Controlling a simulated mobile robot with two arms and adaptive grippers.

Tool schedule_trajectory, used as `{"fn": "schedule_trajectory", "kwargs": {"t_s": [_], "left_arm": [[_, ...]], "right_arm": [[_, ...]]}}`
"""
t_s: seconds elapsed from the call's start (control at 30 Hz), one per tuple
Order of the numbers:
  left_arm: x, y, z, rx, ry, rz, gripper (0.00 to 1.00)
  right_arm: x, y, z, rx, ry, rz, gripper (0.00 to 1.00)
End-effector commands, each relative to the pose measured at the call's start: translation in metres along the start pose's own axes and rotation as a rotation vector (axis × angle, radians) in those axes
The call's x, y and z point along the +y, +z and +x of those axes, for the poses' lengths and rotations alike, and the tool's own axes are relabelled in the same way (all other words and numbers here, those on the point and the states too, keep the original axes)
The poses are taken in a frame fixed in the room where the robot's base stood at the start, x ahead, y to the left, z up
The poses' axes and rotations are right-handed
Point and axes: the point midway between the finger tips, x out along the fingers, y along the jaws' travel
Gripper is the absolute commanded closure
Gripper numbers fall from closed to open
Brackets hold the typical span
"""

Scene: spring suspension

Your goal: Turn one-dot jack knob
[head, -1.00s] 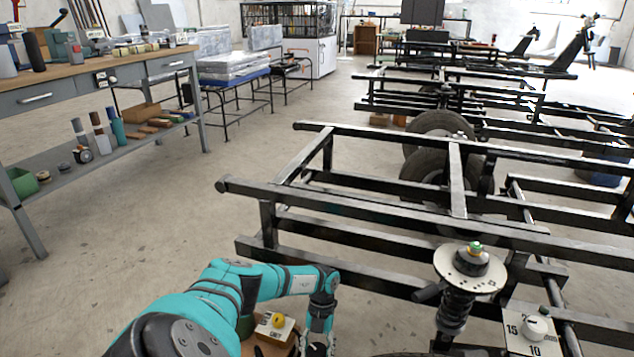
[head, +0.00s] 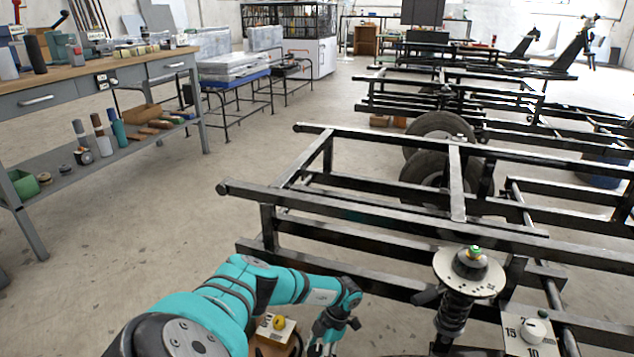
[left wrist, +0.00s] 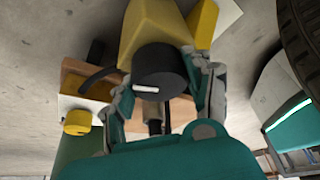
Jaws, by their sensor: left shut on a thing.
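In the left wrist view a black knob (left wrist: 160,72) with a white line on it sits at the end of a yellow jack body (left wrist: 152,28). My left gripper (left wrist: 163,95) has a finger on each side of this knob and is shut on it. A yellow knob (left wrist: 77,122) on a white plate is to the left of the gripper. In the head view that yellow knob (head: 279,322) shows beside my left forearm, and my left gripper (head: 322,348) is partly cut off at the bottom edge. No dot marks can be made out. My right gripper is not in view.
A spring strut (head: 453,312) with a pale round top plate (head: 470,272) stands to the right by a black metal frame (head: 400,238). A white dial (head: 533,328) with numbers is at the bottom right. A workbench (head: 70,82) stands at the left. Open floor (head: 130,250) lies between.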

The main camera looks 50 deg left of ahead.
Motion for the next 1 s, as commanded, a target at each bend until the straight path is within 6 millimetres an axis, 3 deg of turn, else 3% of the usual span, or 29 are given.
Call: {"fn": "schedule_trajectory", "kwargs": {"t_s": [0.77, 0.8, 0.97, 1.0], "left_arm": [[0.001, 0.0009, -0.0002, -0.004, 0.042, 0.094, 0.81], [0.001, 0.001, -0.0003, -0.004, 0.041, 0.094, 0.45], [0.0006, 0.0006, -0.0002, -0.003, 0.04, 0.093, 0.24], [0.0006, 0.0006, -0.0002, -0.002, 0.04, 0.093, 0.24]], "right_arm": [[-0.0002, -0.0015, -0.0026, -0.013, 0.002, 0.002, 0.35], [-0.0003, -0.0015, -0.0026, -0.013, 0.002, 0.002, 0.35], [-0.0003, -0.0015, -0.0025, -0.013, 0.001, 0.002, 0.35], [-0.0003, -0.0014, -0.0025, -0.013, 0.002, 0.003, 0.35]]}}
